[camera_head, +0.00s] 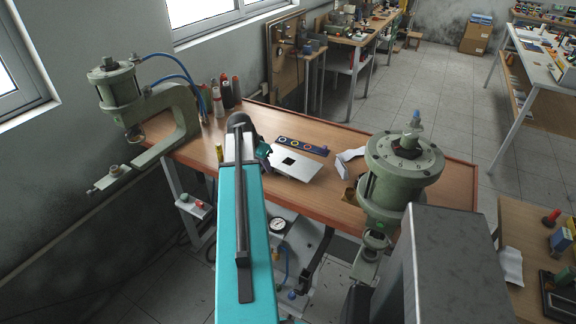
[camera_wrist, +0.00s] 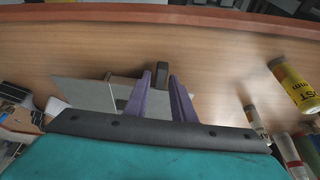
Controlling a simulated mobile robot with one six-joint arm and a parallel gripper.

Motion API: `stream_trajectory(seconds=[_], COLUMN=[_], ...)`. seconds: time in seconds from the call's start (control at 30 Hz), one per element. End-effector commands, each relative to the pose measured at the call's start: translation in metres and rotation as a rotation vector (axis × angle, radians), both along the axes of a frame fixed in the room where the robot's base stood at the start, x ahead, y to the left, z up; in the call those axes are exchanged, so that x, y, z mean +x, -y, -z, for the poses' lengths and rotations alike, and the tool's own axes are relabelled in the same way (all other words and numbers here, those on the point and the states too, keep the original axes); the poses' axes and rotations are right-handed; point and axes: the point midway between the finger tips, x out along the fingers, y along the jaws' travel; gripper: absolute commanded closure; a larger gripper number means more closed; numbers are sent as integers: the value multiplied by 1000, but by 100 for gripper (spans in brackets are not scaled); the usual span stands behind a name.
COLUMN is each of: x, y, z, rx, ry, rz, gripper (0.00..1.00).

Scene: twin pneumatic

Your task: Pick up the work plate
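The work plate (camera_head: 297,165) is a flat, pale grey plate with a dark square mark, lying on the wooden bench just right of my arm's end in the head view. In the wrist view the plate (camera_wrist: 82,94) shows left of my gripper, its right part passing behind the left finger. My gripper (camera_wrist: 159,74) has two purple fingers standing apart, with a clear gap. A small dark block shows beyond that gap. I cannot tell whether the fingers touch the plate. In the head view my arm hides most of the fingers.
A green press (camera_head: 150,115) stands at the bench's left and a round green press (camera_head: 400,175) at its right. A dark strip with coloured rings (camera_head: 302,146) lies behind the plate. The bench's right end is clear.

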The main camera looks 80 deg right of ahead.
Motion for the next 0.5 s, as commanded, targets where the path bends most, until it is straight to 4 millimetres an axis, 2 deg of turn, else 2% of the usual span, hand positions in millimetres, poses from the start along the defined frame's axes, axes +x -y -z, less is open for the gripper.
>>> stream_trajectory(seconds=[0.03,0.1,0.13,0.5], x=[0,0,0,0], y=[0,0,0,0], z=[0,0,0,-1], rx=[0,0,0,-2], ry=[0,0,0,-1], rz=[0,0,0,-1], gripper=[86,98,100,100])
